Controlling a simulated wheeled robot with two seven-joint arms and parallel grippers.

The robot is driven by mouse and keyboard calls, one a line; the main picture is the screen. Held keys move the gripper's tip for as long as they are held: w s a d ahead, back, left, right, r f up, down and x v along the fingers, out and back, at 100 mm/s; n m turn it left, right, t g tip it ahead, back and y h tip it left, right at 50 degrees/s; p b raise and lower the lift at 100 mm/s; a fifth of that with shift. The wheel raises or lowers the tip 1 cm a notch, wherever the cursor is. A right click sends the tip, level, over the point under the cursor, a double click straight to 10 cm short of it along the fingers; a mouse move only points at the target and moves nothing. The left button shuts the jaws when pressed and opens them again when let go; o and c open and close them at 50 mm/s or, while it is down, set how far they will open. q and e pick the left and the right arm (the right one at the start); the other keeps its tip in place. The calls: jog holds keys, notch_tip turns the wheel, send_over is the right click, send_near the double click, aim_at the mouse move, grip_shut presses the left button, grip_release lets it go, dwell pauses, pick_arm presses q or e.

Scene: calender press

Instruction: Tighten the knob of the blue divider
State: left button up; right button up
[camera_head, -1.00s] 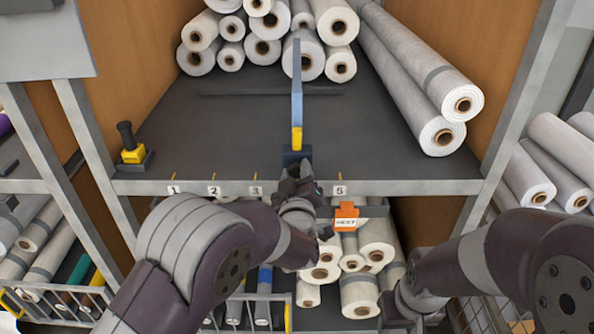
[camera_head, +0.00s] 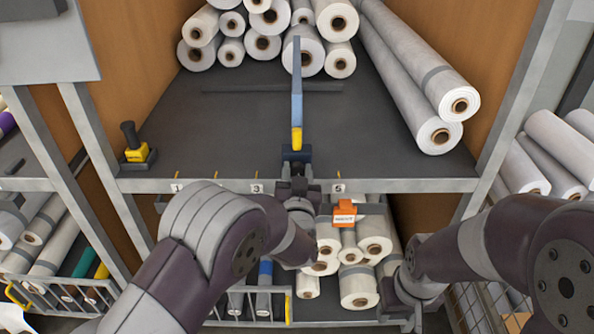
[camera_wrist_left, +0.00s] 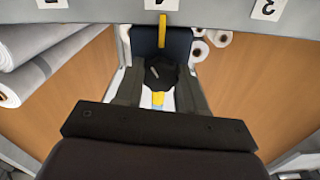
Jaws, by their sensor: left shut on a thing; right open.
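The blue divider (camera_head: 297,80) stands upright on the dark shelf, with a yellow band at its front and a dark blue foot (camera_head: 297,154) at the shelf's front edge. My left gripper (camera_head: 298,180) is at that foot. In the left wrist view, its fingers (camera_wrist_left: 160,88) close on both sides of a black knob (camera_wrist_left: 160,73) with a pale mark, in front of the dark blue foot (camera_wrist_left: 145,42). In the head view the gripper hides the knob. My right gripper (camera_head: 412,312) hangs low at the bottom edge, apart from the divider, its fingers barely visible.
White rolls (camera_head: 262,45) are stacked at the back of the shelf, and long rolls (camera_head: 420,85) lie along its right side. A yellow and black clamp (camera_head: 135,150) stands at the left. An orange tag (camera_head: 344,214) hangs below the numbered front rail (camera_head: 420,186). The shelf beside the divider is clear.

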pick_arm(q)
jog(key=shift+f, duration=0.1)
dwell(0.5)
jog(key=o, duration=1.1)
jog(key=shift+c, duration=0.2)
jog(key=s, duration=1.2)
jog(key=shift+s, duration=0.4)
